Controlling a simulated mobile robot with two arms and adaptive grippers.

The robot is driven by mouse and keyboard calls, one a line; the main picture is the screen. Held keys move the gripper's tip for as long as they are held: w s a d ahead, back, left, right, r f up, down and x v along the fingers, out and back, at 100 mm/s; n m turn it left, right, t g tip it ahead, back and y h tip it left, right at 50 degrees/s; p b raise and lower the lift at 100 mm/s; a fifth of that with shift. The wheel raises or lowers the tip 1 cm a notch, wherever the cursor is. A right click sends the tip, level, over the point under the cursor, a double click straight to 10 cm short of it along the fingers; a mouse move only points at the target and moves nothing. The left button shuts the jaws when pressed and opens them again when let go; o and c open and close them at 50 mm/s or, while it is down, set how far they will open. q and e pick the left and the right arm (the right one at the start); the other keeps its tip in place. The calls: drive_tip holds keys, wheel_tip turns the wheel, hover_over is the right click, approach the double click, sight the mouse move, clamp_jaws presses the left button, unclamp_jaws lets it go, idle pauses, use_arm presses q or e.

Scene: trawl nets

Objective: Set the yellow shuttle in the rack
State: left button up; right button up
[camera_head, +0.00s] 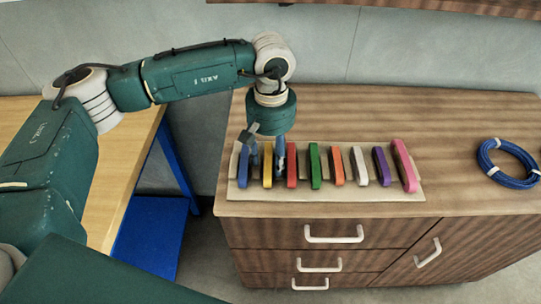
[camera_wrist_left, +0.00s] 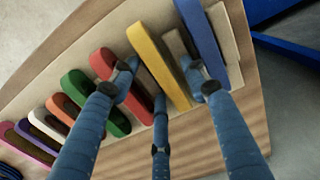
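The yellow shuttle (camera_head: 267,170) stands on edge in the row on the beige rack (camera_head: 330,197), between the blue shuttle (camera_head: 243,166) and the red shuttle (camera_head: 292,165). In the left wrist view the yellow shuttle (camera_wrist_left: 152,52) lies between my spread fingers, with the blue shuttle (camera_wrist_left: 203,40) to its right and the red one (camera_wrist_left: 103,64) to its left. My left gripper (camera_head: 267,158) points down over it, fingers apart. In the wrist view my left gripper (camera_wrist_left: 160,80) looks open, with no clear contact on the yellow shuttle. My right gripper is not in view.
Green (camera_head: 315,166), orange (camera_head: 337,166), white (camera_head: 359,166), purple (camera_head: 382,167) and pink (camera_head: 404,166) shuttles stand further right on the rack. A blue rope coil (camera_head: 508,180) lies on the wooden cabinet top at the far right. The top between is clear.

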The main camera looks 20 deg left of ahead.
use_arm(q)
drive_tip(key=shift+r, duration=0.1)
wheel_tip(320, 180, up, 12)
idle(0.5)
